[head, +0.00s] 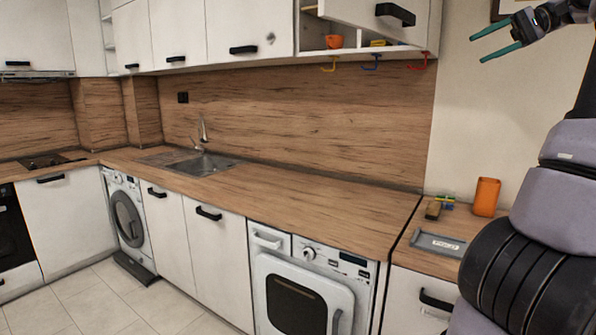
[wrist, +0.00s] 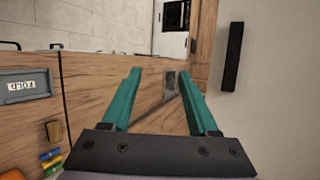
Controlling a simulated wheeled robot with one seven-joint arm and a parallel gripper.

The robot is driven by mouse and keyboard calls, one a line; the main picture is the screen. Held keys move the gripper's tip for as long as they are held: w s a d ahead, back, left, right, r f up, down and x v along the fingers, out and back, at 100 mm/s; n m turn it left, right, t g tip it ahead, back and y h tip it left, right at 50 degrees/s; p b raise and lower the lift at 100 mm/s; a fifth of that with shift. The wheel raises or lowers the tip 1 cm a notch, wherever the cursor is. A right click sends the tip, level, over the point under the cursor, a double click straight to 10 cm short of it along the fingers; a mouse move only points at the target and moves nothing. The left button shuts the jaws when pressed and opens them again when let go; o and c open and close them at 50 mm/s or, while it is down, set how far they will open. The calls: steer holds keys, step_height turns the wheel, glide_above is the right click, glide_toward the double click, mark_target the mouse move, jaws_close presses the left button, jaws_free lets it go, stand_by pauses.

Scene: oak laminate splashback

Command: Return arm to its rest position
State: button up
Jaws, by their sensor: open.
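My gripper (head: 496,41) is at the top right of the head view, raised in front of the plain wall, above the right end of the counter. Its two teal fingers are spread apart with nothing between them. In the wrist view the open gripper (wrist: 160,90) shows from behind, with the wooden counter (wrist: 95,85) beyond and apart from the fingers. My arm fills the right side of the head view.
An upper cabinet door (head: 382,18) is partly open, with an orange cup (head: 334,41) inside and coloured hooks (head: 371,62) below. On the right counter stand an orange container (head: 486,197) and a grey tray (head: 438,243). The main counter (head: 290,205) is clear.

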steer(key=s+a+f+g+h, duration=0.1)
steer(key=s+a+f+h, duration=0.15)
steer(key=a+f, duration=0.45)
steer(key=s+a+f+g+h, duration=0.15)
steer(key=a+h, duration=0.25)
steer(key=a, duration=0.8)
steer(key=s+a+f+t+h, duration=0.2)
steer(key=s+f+t, duration=0.1)
steer(key=s+f, duration=0.2)
steer(key=s+a+f+n+t+h, duration=0.1)
steer(key=s+f, duration=0.4)
steer(key=s, duration=0.5)
steer(key=a+t+h, duration=0.1)
steer(key=a+t, duration=0.1)
steer(key=shift+a+t, duration=0.15)
steer(key=shift+t, duration=0.2)
